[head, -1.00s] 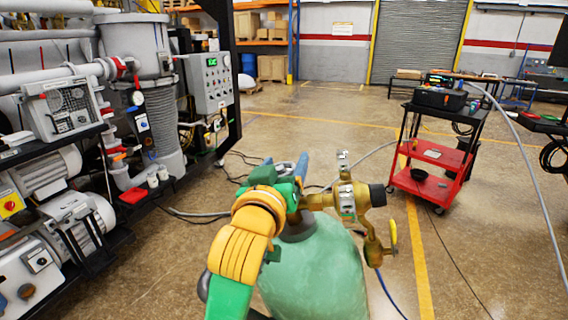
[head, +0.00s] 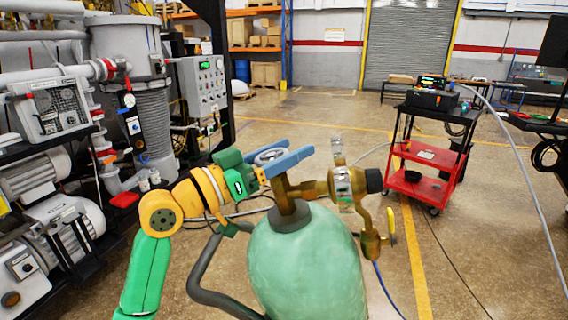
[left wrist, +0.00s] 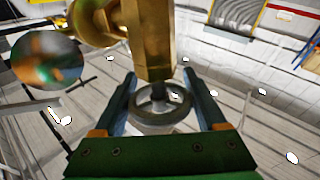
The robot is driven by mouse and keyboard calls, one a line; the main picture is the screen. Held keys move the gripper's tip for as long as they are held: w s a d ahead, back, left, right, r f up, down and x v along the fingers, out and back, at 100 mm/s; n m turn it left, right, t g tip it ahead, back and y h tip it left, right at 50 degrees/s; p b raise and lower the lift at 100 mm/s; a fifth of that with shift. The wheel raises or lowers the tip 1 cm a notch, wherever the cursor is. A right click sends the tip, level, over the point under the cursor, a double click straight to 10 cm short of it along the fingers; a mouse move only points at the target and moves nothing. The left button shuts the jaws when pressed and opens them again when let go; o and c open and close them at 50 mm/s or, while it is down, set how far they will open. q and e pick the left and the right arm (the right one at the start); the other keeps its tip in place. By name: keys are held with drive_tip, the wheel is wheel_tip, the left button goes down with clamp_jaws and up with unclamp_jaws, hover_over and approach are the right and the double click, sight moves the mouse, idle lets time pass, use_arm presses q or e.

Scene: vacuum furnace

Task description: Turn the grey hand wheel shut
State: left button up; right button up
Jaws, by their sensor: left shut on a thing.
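The grey hand wheel (head: 270,156) sits at the top of the brass valve (head: 310,190) on the green gas cylinder (head: 306,262). My left gripper (head: 285,160) reaches in from the left, with its blue fingers on either side of the wheel. In the left wrist view the grey wheel (left wrist: 160,105) lies between the two fingers of my left gripper (left wrist: 160,100), which is shut on it. The brass valve body (left wrist: 150,40) rises just beyond the wheel there. My right gripper is not in view.
A brass regulator with a round gauge (head: 342,185) and a yellow-handled valve (head: 391,226) stand right of the wheel. A red cart (head: 420,188) stands at the right. Furnace machinery (head: 130,80) fills the left. Open floor lies behind the cylinder.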

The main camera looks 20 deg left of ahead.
use_arm(q)
drive_tip(key=m+g+h+b, duration=0.1)
drive_tip(key=m+h, duration=0.1)
drive_tip(key=shift+s+f+g+h+b, duration=0.1)
drive_tip(key=shift+g+h+b, duration=0.2)
drive_tip(key=shift+g+b, duration=0.1)
drive_tip(key=m+g+h, duration=0.2)
drive_tip(key=shift+s+d+r+g+b, duration=0.2)
drive_tip(key=shift+g+b, duration=0.2)
drive_tip(key=shift+s+d+r+m+g+h, duration=0.1)
drive_tip(key=shift+m+g+h, duration=0.4)
drive_tip(key=shift+m+g, duration=0.15)
drive_tip(key=shift+s+r+m+g+h+p, duration=0.15)
drive_tip(key=shift+m+g+h, duration=0.2)
drive_tip(key=shift+m+g, duration=0.25)
drive_tip(key=shift+s+f+m+g+h+p, duration=0.15)
drive_tip(key=shift+m+g+h, duration=0.25)
drive_tip(key=shift+g, duration=0.25)
drive_tip(key=shift+s+d+r+m+g+h+p, duration=0.1)
drive_tip(key=shift+m+g+h+p, duration=0.2)
drive_tip(key=shift+m+g, duration=0.5)
drive_tip(key=shift+d+m+g+h+p, duration=0.15)
drive_tip(key=shift+m+g+p, duration=0.35)
drive_tip(key=shift+g, duration=0.4)
drive_tip(key=shift+s+a+m+g, duration=0.1)
drive_tip(key=shift+m+g, duration=0.25)
drive_tip(key=shift+g, duration=0.05)
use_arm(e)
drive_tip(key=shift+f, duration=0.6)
